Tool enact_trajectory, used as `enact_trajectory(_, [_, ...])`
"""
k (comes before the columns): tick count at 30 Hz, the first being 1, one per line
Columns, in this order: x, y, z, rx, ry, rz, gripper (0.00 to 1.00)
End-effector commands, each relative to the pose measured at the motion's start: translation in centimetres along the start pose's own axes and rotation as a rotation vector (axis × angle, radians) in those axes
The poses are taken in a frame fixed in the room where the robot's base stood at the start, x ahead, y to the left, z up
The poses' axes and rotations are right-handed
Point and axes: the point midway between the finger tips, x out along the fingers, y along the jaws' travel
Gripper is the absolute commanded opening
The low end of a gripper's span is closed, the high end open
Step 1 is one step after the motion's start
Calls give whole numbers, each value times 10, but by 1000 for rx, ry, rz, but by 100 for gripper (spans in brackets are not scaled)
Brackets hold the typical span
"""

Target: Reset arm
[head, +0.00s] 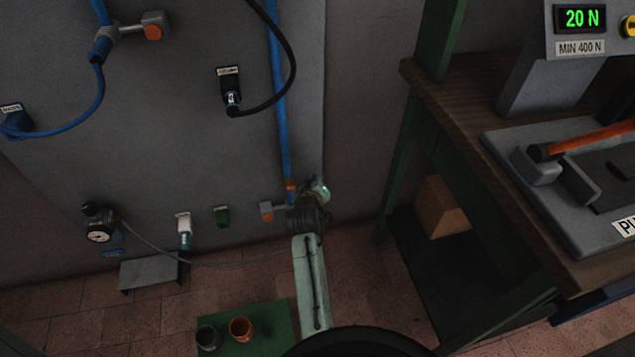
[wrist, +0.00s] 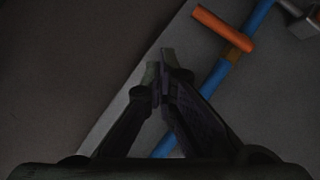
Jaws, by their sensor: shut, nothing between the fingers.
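My gripper (wrist: 163,72) is shut and empty in the wrist view, its two dark fingertips together in front of a grey panel edge. In the head view my arm reaches up from the bottom middle to the panel's lower right edge; the fingers cannot be made out there. A blue pipe (head: 281,95) runs down the panel to my wrist.
A wooden bench (head: 480,150) on green legs stands at right, bearing a grey press (head: 515,190) with an orange bar (head: 590,138). Its display (head: 582,18) reads 20 N, above "MIN 400 N". Two cups (head: 241,328) (head: 207,338) stand on a green mat (head: 275,318) on the floor.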

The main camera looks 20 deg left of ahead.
Motion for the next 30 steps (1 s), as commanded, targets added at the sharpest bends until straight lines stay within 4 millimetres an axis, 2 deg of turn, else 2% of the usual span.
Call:
enact_trajectory(6, [-11, 4, 1, 1, 0, 0, 0])
enact_trajectory(22, [-11, 4, 1, 0, 0, 0, 0])
enact_trajectory(23, [-12, 5, -4, 2, 11, 2, 0])
enact_trajectory(26, [-18, 10, -36, 20, 81, 9, 0])
enact_trajectory(29, [-36, 19, -95, 56, 214, 18, 0])
enact_trajectory(30, [-46, 24, -123, 75, 279, 20, 0])
